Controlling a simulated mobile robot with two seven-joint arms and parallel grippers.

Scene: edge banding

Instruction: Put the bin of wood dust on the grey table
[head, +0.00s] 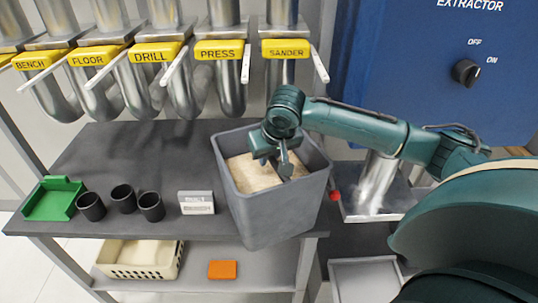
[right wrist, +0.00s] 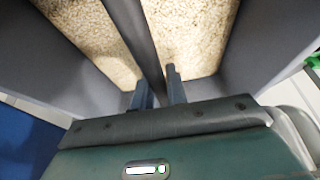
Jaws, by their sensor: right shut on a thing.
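The grey bin (head: 272,215), filled with pale wood dust (head: 252,175), is at the right end of the grey table (head: 150,222). It is slightly tilted, and its lower part overlaps the table's front edge in the head view. I cannot tell whether its base touches the tabletop. My right gripper (head: 284,163) reaches into the bin's open top. In the right wrist view, its two fingers (right wrist: 159,92) are shut on a dark bar (right wrist: 138,40) across the bin, with the dust (right wrist: 185,25) below. My left gripper is out of view.
A green tray (head: 53,200), several black cups (head: 122,197) and a small white sign (head: 196,202) stand left of the bin. A cream basket (head: 140,258) and an orange block (head: 222,269) lie on the lower shelf. Metal ducts hang behind; the blue extractor (head: 430,70) stands right.

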